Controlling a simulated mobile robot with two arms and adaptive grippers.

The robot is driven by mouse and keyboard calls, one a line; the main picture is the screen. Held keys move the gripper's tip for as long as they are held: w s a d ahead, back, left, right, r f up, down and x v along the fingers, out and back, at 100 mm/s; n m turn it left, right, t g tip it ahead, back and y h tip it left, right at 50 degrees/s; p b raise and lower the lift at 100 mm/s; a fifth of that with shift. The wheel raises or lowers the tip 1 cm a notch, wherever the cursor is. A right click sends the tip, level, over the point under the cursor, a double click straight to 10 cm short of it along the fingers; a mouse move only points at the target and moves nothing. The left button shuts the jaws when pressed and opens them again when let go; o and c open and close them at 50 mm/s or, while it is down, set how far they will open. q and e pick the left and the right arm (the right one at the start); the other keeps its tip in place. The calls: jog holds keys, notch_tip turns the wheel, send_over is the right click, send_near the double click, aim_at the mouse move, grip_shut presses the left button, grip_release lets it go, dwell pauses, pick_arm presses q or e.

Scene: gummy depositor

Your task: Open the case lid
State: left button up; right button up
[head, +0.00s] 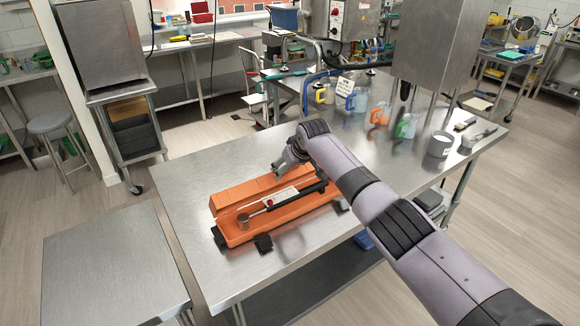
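An orange case (240,234) lies on the steel table, with dark latches along its front side. Its lid (236,194) is open, raised at the back edge. A torque wrench (268,203) with a silver head and dark handle lies in the case. My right gripper (281,168) is at the far side of the lid, near its right half. It is small and partly hidden by its own wrist, so I cannot tell if it touches the lid or how far its fingers are apart. My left gripper is out of view.
The steel table (190,200) is clear left of the case. A steel machine (430,40) stands behind. A lower steel table (110,265) is at the left.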

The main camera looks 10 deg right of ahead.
jog(key=shift+o, duration=1.3)
jog(key=shift+s, duration=0.1)
jog(key=shift+o, duration=0.6)
jog(key=v, duration=1.2)
jog(key=shift+f, duration=0.1)
jog(key=shift+c, duration=0.4)
